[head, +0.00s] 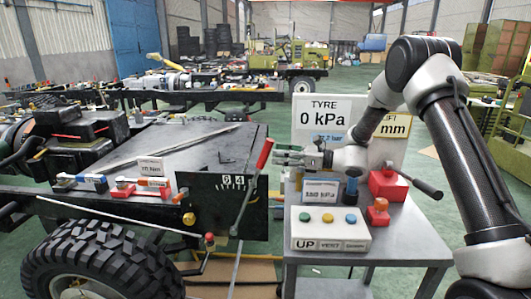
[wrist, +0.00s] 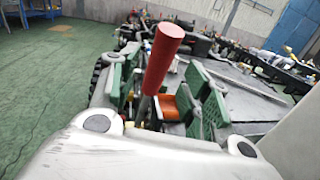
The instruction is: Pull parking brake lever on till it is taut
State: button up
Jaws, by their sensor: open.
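The parking brake lever (head: 265,153) has a red grip on a thin metal rod and stands tilted, its top leaning right, beside the dark panel marked with digits. My gripper (head: 280,155) is open and reaches in from the right, close to the red grip, with its fingers pointing left. In the wrist view the red grip (wrist: 165,45) rises large in the middle, in line with the space between the fingers. I cannot tell whether any finger touches it. The lower rod is partly hidden in the wrist view.
A grey cart (head: 390,240) stands right of the lever, carrying a button box (head: 330,230), red blocks and the tyre reading sign (head: 322,112). The chassis deck (head: 180,140) lies left, with a large tyre (head: 105,262) in front.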

aim_at(266, 152)
jog(key=x, duration=0.5)
jog(key=shift+a, duration=0.15)
grip_shut()
